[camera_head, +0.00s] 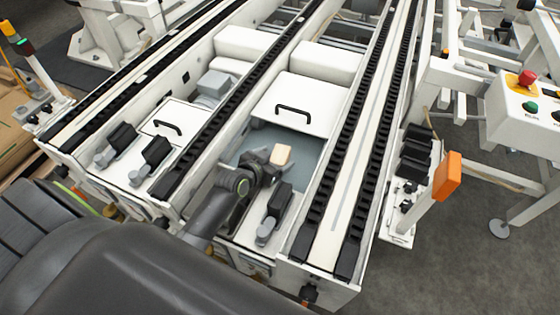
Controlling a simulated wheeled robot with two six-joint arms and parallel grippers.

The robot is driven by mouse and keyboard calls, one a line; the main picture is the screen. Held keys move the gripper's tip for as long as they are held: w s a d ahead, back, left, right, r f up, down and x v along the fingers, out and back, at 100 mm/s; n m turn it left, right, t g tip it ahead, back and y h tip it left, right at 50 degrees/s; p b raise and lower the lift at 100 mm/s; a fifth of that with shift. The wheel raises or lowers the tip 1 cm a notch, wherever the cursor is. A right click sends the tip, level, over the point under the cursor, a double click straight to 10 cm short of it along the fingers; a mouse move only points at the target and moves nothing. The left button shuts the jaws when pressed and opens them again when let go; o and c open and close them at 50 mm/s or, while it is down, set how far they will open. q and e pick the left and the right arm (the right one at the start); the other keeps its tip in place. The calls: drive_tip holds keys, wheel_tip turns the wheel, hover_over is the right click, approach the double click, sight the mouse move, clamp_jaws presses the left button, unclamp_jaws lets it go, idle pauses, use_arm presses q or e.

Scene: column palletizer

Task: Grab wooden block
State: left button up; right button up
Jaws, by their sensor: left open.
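The wooden block (281,154) is small and pale tan. It shows in the head view inside the middle bay of the white conveyor machine, above or on a blue-grey surface. My left gripper (271,166) is right beside the block, at its near left side, and is open. Whether the fingers touch or straddle the block is too small to tell. My left arm reaches in from the lower left. My right gripper does not show.
Black conveyor chains (335,165) run along both sides of the bay. A white cover with a black handle (294,110) lies behind the block. A black motor unit (274,212) stands close in front. A control box with a red button (526,80) is at right.

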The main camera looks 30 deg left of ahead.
use_arm(q)
drive_tip(key=shift+w+d+f, duration=0.1)
drive_tip(key=shift+w+f, duration=0.1)
drive_tip(key=shift+w, duration=0.35)
drive_tip(key=c, duration=1.3)
